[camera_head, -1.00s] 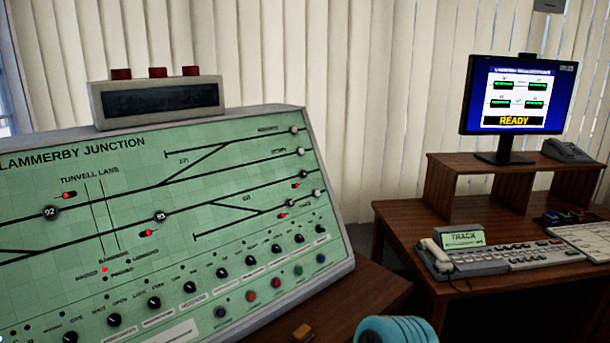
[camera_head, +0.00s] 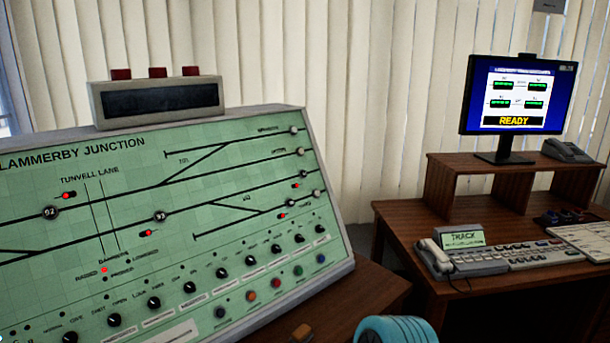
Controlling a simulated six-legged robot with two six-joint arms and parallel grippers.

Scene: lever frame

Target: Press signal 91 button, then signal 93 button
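The green signal panel (camera_head: 110,240), titled Lammerby Junction, fills the left of the view and is tilted back. The button marked 93 (camera_head: 160,216) is a dark round knob on a track line, with a red light (camera_head: 148,233) just below it. The button marked 92 (camera_head: 51,213) lies farther left, with a red light (camera_head: 69,195) beside it. No button marked 91 is readable; the panel's left part is cut off. Neither gripper can be made out.
A wooden desk (camera_head: 400,218) on the right holds a monitor (camera_head: 517,95) reading READY and a telephone console (camera_head: 500,252). A pale blue rounded thing (camera_head: 395,330) shows at the bottom edge. Dark knobs and coloured buttons (camera_head: 275,283) line the panel's lower part.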

